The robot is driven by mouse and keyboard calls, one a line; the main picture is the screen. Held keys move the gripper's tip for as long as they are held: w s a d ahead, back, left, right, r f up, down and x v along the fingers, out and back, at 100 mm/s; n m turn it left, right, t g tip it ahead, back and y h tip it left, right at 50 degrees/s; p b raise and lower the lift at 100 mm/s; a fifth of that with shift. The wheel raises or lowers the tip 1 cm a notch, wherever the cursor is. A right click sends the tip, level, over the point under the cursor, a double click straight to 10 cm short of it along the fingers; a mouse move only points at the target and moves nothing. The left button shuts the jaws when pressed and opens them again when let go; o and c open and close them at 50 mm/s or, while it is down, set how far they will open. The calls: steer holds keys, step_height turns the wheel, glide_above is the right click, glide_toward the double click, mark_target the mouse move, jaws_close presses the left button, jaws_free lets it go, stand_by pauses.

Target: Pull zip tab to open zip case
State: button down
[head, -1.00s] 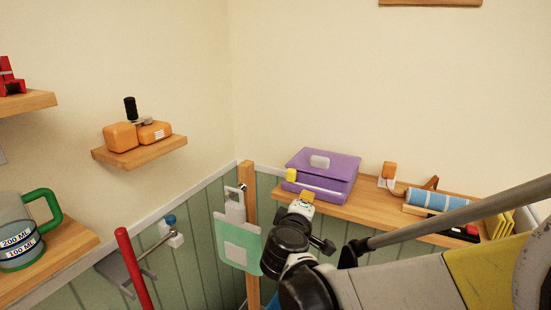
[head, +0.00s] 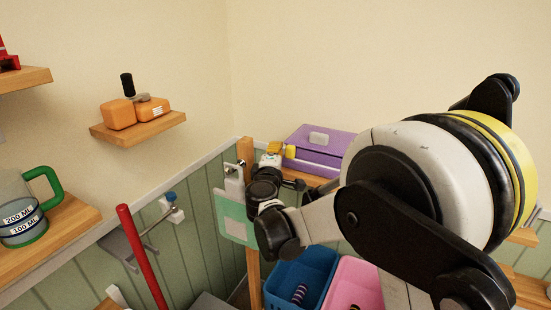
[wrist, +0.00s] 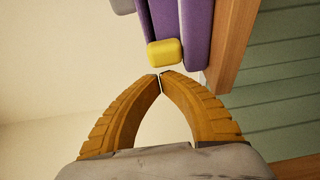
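The purple zip case (head: 325,141) lies on the wooden shelf at the back, partly hidden by my arm in the head view. Its yellow zip tab (head: 290,151) is at the left end of its front side. In the wrist view, the tab (wrist: 164,53) sits just beyond my fingertips, with the purple case (wrist: 196,35) behind it. My gripper (head: 274,149) is just left of the tab in the head view. In the wrist view, the orange fingers of my gripper (wrist: 159,77) meet at their tips with nothing seen between them. I cannot tell whether they touch the tab.
A wooden post (head: 247,200) and a hanging green sheet (head: 235,222) stand close to my gripper. A blue basket (head: 290,285) and a pink basket (head: 352,285) are below. A red pole (head: 143,257) stands at left. The wall above the shelf is bare.

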steer(key=shift+w+d, duration=0.1)
steer(key=shift+w, duration=0.2)
steer(key=s+d, duration=0.2)
steer(key=d, duration=0.2)
steer(key=s+d, duration=0.3)
steer(key=d, duration=0.1)
steer(key=s+d, duration=0.2)
steer(key=d, duration=0.2)
steer(key=shift+s+d, duration=0.2)
steer(key=shift+d, duration=0.2)
steer(key=shift+s, duration=0.15)
